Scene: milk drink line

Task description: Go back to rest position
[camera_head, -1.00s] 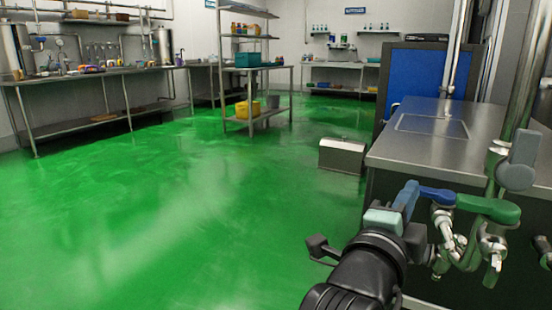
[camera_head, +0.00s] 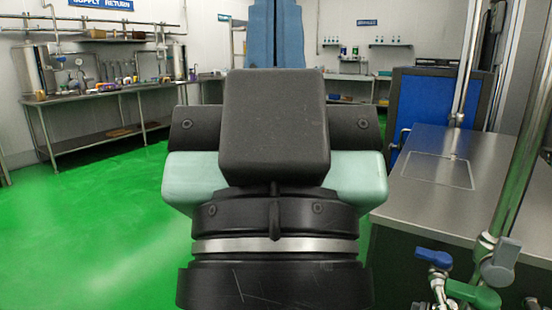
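My gripper (camera_head: 277,30) is raised in the middle of the head view, seen from behind. Its black and pale-green body is large and close to the camera. Its blue fingers point up and look side by side with no clear gap; their tips are cut off by the top edge. I see nothing held. The blue valve handle (camera_head: 435,258) and green valve handle (camera_head: 473,294) are at the lower right, apart from my gripper. A grey handle (camera_head: 502,262) is beside them on the steel pipe.
A steel counter (camera_head: 436,205) stands at right, with a blue panel (camera_head: 437,105) behind it. A long steel bench (camera_head: 95,96) runs along the left wall. Green floor (camera_head: 90,235) is clear at left. My arm hides the middle of the room.

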